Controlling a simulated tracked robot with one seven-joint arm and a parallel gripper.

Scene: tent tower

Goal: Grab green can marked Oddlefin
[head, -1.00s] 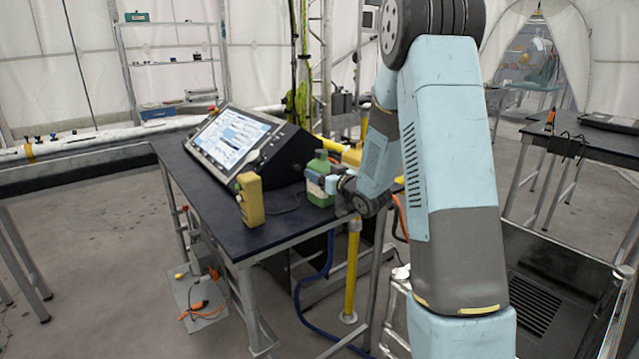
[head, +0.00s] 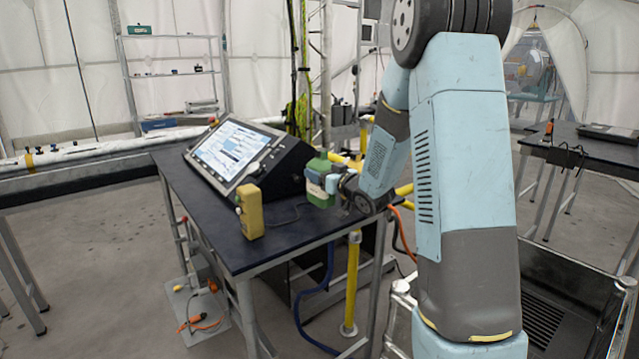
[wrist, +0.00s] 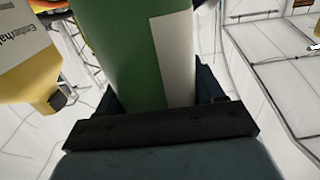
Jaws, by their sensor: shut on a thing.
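A green can (head: 320,167) with a pale label is at the right end of the dark table, beside the console. It fills the middle of the wrist view (wrist: 120,45), where part of its white label shows; no name on it can be read. My gripper (head: 325,184) is shut on the can, coming from the right; its dark fingers show on both sides of the can in the wrist view (wrist: 155,92). The can appears to be held a little above the tabletop. Its underside is not clearly visible.
A yellow container (head: 250,213) stands on the table (head: 205,212) near the front edge; a yellow, labelled container also shows at left in the wrist view (wrist: 28,62). A yellow post (head: 352,285) is below the table's right end.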

